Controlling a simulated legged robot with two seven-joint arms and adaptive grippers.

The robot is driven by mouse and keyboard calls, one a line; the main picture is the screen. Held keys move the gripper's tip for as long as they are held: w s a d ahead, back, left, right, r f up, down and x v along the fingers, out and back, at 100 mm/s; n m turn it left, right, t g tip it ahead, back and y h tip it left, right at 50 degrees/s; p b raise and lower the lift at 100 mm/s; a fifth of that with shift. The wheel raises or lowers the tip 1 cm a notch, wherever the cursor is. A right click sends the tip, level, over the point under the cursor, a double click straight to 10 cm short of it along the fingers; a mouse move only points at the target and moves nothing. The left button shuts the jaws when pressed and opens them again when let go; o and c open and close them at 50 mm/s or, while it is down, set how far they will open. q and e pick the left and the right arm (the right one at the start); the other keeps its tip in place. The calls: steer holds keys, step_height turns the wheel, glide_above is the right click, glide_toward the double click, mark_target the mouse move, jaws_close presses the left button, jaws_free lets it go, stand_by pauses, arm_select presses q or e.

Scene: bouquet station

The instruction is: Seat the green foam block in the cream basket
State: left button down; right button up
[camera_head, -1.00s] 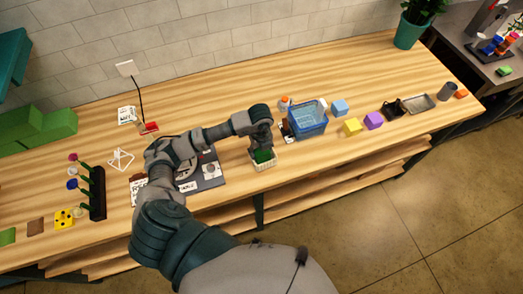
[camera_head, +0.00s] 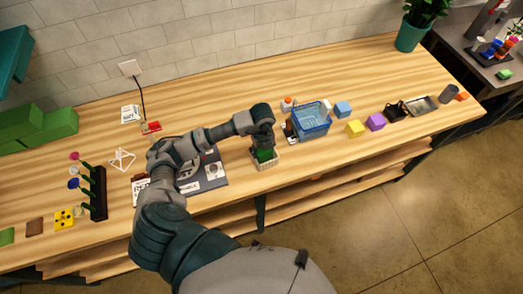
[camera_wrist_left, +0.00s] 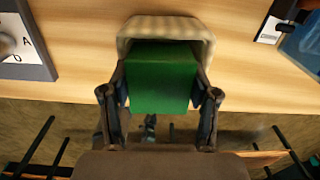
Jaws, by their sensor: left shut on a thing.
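The green foam block (camera_head: 264,155) is between the fingers of my left gripper (camera_head: 263,150), at the cream basket (camera_head: 267,164) near the table's front edge. In the left wrist view the green block (camera_wrist_left: 162,80) fills the space between the two fingertips of my left gripper (camera_wrist_left: 160,98), which is shut on it. The cream basket (camera_wrist_left: 165,25) shows behind and around the block's far end there. The block overlaps the basket opening; how deep it sits is hidden. My right gripper is not in view.
A blue basket (camera_head: 312,124) stands to the right on the wooden table. A dark board (camera_head: 212,178) lies left of the cream basket. A black rack with flowers (camera_head: 97,195) stands at the left.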

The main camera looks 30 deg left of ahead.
arm_select(q)
steer(key=c, duration=0.5)
jaws_free()
steer(key=shift+s+d+f, duration=0.15)
steer(key=shift+s+f, duration=0.15)
steer(key=shift+f, duration=0.4)
steer(key=shift+o, duration=1.4)
steer(key=shift+w+f, duration=0.1)
steer(key=shift+w, duration=0.45)
steer(key=shift+s+r, duration=0.15)
steer(key=shift+r, duration=0.05)
steer(key=shift+o, duration=1.1)
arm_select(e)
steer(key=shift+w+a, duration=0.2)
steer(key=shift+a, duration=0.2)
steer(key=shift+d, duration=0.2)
arm_select(q)
steer(key=shift+r, duration=0.1)
